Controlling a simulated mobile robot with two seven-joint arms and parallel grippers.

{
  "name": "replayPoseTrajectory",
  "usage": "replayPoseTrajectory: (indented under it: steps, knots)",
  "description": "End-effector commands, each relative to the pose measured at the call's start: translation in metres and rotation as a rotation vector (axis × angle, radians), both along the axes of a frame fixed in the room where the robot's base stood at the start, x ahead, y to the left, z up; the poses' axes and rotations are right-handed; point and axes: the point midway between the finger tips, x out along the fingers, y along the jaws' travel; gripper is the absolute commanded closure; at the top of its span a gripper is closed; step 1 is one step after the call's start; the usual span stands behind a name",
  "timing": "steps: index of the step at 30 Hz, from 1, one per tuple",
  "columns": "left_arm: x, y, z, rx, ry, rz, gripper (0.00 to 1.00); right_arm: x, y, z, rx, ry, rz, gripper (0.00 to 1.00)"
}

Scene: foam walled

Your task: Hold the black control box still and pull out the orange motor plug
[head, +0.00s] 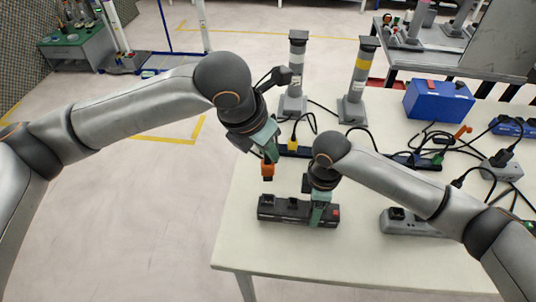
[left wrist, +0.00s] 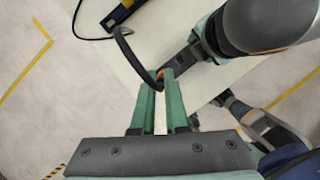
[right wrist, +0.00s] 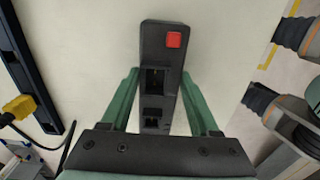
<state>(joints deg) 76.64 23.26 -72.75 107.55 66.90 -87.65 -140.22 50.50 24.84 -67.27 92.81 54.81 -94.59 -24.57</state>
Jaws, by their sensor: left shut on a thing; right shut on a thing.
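The black control box (head: 285,208) lies on the pale table near its front left edge. Its red switch and open sockets show in the right wrist view (right wrist: 156,50). My right gripper (head: 320,212) is shut across the box, with one finger on each side. My left gripper (head: 270,153) is shut on the orange motor plug (head: 267,170) and holds it above the box's left end, with a visible gap to the box. In the left wrist view the plug (left wrist: 160,76) is mostly hidden between the fingers, with a dark cable curving from it.
A dark strip with a yellow plug (head: 293,144) lies behind the box. Two signal towers (head: 294,75) stand at the back. A blue case (head: 438,100), a grey power strip (head: 402,222) and tangled black cables fill the right side. The table's front left is clear.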

Motion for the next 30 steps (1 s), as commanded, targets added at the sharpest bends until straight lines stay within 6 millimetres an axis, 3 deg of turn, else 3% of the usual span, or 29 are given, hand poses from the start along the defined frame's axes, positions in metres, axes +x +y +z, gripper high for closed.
replayPoseTrajectory:
  steps: [4,5,13,23,30]
  knots:
    - [0.0,0.0,0.0,0.0,0.0,0.0,1.0,0.0,0.0,0.0,0.0,0.0,0.0,1.0]
    - [0.0,0.0,0.0,0.0,0.0,0.0,1.0,0.0,0.0,0.0,0.0,0.0,0.0,0.35]
    - [0.0,0.0,0.0,0.0,0.0,0.0,1.0,0.0,0.0,0.0,0.0,0.0,0.0,0.04]
    - [0.0,0.0,0.0,0.0,0.0,0.0,1.0,0.0,0.0,0.004,0.001,-0.001,0.001,0.03]
    - [0.0,0.0,0.0,0.0,0.0,0.0,1.0,0.001,0.0,0.043,0.001,-0.005,0.001,0.03]
